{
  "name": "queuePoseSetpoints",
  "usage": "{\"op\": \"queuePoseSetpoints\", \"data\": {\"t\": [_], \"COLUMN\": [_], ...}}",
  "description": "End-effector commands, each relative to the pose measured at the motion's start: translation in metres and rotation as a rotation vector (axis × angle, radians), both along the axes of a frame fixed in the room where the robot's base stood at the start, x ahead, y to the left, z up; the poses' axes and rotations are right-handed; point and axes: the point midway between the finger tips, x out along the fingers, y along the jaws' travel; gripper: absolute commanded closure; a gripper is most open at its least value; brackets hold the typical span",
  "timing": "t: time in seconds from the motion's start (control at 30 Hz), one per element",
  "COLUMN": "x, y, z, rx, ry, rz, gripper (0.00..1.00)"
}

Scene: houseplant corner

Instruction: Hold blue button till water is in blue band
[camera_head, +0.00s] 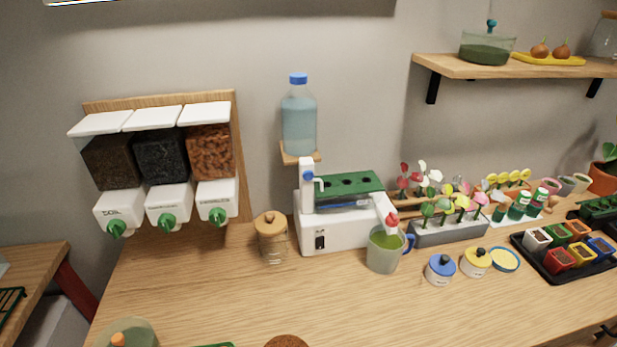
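A white box-shaped device (338,236) stands on the wooden counter with a green lid (348,187) that has dark holes. A round blue button-like part (308,176) sits on its upright post, beside a small spout. A narrow blue strip (342,206) shows under the lid; whether it is the blue band or the water is too small to tell. A clear bottle (299,125) of bluish water with a blue cap stands upright on a small wooden ledge above the post. My gripper is not in view, and nothing is seen touching the blue button.
Small lidded pots (440,269) and seedling trays fill the right. The front middle counter (220,300) is mostly clear.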

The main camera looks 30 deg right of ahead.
Motion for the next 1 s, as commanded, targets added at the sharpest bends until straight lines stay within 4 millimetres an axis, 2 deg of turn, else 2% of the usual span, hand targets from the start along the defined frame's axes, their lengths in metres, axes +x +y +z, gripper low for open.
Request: {"op": "queuePoseSetpoints", "data": {"t": [0.07,0.57,1.0], "x": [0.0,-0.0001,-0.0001], "y": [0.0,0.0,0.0], "z": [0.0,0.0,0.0], "rx": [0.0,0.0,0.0], "ry": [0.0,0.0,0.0], "rz": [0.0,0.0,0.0], "gripper": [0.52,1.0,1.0]}}
